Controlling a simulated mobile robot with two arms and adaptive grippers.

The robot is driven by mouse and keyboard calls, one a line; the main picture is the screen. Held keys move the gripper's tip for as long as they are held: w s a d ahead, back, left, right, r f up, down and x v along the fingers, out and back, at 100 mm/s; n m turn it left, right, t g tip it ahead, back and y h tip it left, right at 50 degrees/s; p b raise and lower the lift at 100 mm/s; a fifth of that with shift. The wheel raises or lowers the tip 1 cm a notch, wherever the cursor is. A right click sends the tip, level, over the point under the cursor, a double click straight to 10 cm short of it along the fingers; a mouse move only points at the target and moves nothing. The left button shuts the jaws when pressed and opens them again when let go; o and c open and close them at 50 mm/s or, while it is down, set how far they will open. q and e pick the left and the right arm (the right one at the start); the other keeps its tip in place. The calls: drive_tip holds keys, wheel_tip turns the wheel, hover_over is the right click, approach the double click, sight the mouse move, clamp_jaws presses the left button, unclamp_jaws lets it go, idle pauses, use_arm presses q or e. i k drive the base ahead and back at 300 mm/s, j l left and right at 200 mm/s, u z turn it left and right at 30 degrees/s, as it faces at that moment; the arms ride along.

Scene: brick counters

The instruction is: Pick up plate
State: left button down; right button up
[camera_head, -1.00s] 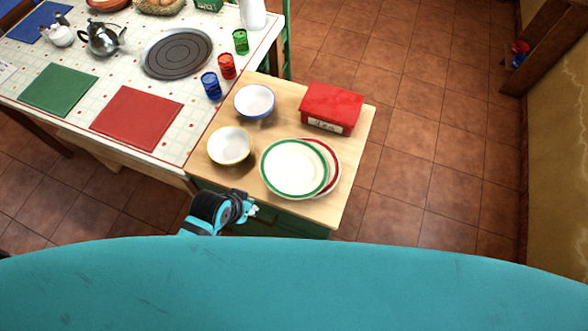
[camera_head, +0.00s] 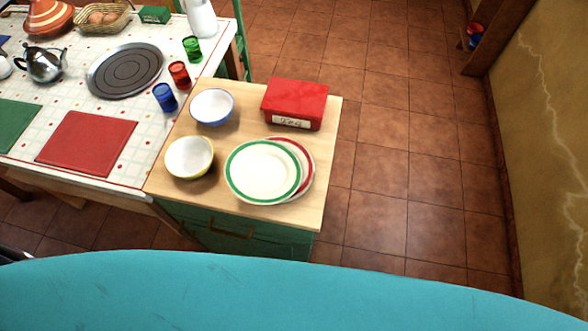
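A white plate with a green rim (camera_head: 262,172) lies on the wooden top of a small green cabinet. It overlaps a second white plate with a red rim (camera_head: 306,168), which shows only along its right side. Neither of my grippers shows in the head view now. A dark bit of something, perhaps part of my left arm, shows at the left edge.
A yellow-rimmed bowl (camera_head: 190,157), a blue-rimmed bowl (camera_head: 212,107) and a red box (camera_head: 295,103) share the wooden top (camera_head: 230,208) with the plates. The tiled table (camera_head: 145,140) with glasses and mats adjoins on the left. Floor to the right is clear.

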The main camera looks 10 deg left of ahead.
sight(260, 172)
drive_tip(key=k+j+z, duration=0.2)
drive_tip(key=j, duration=0.15)
drive_tip(key=j+z, duration=0.15)
drive_tip(key=j, duration=0.2)
drive_tip(key=k+j+z, duration=0.2)
drive_tip(key=j, duration=0.15)
drive_tip(key=j+z, duration=0.2)
drive_tip(key=k+j, duration=0.3)
drive_tip(key=j, duration=0.25)
